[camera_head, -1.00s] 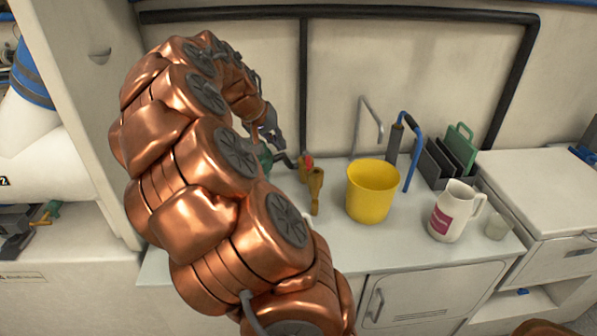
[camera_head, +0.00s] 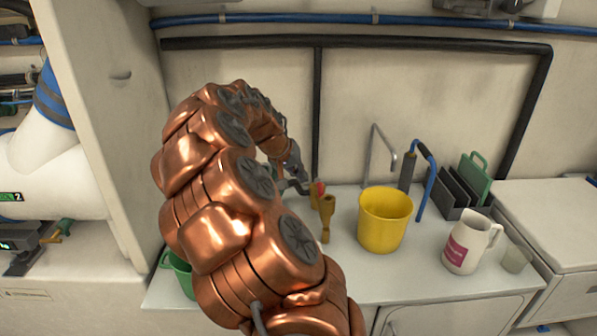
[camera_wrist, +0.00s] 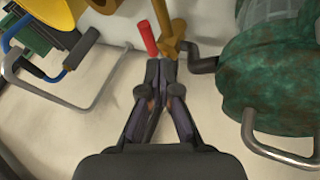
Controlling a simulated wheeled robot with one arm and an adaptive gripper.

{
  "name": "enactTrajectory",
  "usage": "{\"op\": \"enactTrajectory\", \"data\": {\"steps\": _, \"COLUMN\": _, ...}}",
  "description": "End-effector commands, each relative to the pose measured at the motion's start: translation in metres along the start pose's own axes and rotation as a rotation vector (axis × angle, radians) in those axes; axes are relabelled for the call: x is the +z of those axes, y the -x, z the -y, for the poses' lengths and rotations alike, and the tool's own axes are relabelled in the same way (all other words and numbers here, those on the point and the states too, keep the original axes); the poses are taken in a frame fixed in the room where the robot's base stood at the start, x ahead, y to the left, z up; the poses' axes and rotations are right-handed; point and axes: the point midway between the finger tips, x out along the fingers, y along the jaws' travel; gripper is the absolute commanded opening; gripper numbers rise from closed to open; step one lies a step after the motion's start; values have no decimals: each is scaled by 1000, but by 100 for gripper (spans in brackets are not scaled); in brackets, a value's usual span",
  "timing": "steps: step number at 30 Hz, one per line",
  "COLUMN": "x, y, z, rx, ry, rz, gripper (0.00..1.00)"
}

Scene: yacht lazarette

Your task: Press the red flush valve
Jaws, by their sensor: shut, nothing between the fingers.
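The red flush valve (camera_head: 319,187) is a small red cylinder beside a brass fitting (camera_head: 327,215) on the white counter. In the wrist view the red part (camera_wrist: 147,38) stands just beyond my fingertips, slightly left, with the brass fitting (camera_wrist: 171,38) beside it. My gripper (camera_wrist: 160,62) is shut and empty, its fingertips together close to the valve. I cannot tell whether they touch it. In the head view my gripper (camera_head: 304,184) is just left of the valve, partly hidden by my copper arm.
A green patinated body (camera_wrist: 265,75) with grey handles stands close right of my gripper in the wrist view. A yellow bucket (camera_head: 384,222), a grey tap (camera_head: 382,150), a blue-handled tool (camera_head: 426,180), a white jug (camera_head: 470,243) and a cup (camera_head: 516,259) stand to the right.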

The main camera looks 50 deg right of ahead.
Motion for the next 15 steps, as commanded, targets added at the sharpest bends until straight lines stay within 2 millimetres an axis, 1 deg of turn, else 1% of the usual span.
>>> {"op": "enactTrajectory", "data": {"steps": 1, "x": 1, "y": -9, "z": 0, "rx": 1, "ry": 0, "rz": 5, "gripper": 0}}
{"op": "enactTrajectory", "data": {"steps": 3, "x": 2, "y": -21, "z": 0, "rx": 0, "ry": 0, "rz": 7, "gripper": 0}}
{"op": "enactTrajectory", "data": {"steps": 9, "x": 0, "y": -51, "z": 0, "rx": -1, "ry": 0, "rz": 2, "gripper": 0}}
{"op": "enactTrajectory", "data": {"steps": 12, "x": 0, "y": -62, "z": 0, "rx": -1, "ry": 0, "rz": 2, "gripper": 0}}
{"op": "enactTrajectory", "data": {"steps": 15, "x": 0, "y": -67, "z": 0, "rx": -1, "ry": 0, "rz": 0, "gripper": 0}}
